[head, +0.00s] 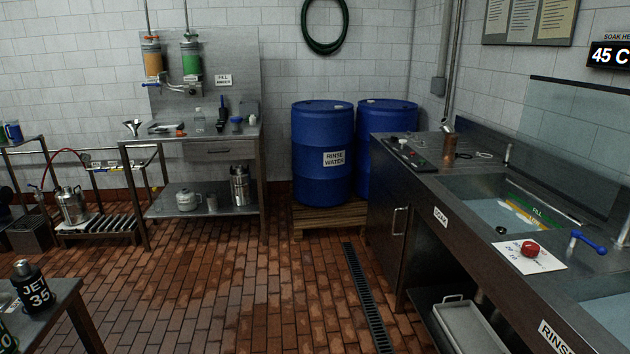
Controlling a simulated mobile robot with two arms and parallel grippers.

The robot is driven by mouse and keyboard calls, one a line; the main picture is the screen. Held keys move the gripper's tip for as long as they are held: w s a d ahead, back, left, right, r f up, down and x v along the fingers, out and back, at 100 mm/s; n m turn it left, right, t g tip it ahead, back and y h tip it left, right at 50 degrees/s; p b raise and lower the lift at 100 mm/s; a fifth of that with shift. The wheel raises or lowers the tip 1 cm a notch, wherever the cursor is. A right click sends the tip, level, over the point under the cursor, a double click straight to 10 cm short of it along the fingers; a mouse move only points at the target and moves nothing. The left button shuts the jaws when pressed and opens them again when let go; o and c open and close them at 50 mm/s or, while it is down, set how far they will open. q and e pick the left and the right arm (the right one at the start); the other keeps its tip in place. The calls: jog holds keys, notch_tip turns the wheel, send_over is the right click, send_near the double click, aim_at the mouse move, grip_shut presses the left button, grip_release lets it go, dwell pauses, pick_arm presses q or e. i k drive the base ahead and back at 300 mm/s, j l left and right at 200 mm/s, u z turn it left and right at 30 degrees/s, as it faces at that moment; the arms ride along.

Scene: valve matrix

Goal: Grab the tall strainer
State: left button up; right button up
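No object is clearly recognisable as the tall strainer. A tall steel cylinder (240,186) stands upright on the lower shelf of the steel table at centre left; it may be the strainer, but its details are too small to tell. A copper-brown upright cylinder (449,146) stands at the far end of the right counter; I cannot tell what it is. Neither of my grippers is in view.
A squat pot (188,200) and small cup (212,202) share the steel table's lower shelf (165,206). Blue barrels (322,150) stand on a wooden pallet (330,214). The sink counter (425,190) runs along the right. The tiled floor (250,290) is clear in the middle.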

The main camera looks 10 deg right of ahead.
aim_at(451, 140)
jog(key=i+z, duration=0.1)
jog(key=i, duration=1.05)
jog(key=i+j, duration=0.2)
jog(key=i, duration=0.95)
jog(key=l+z, duration=0.05)
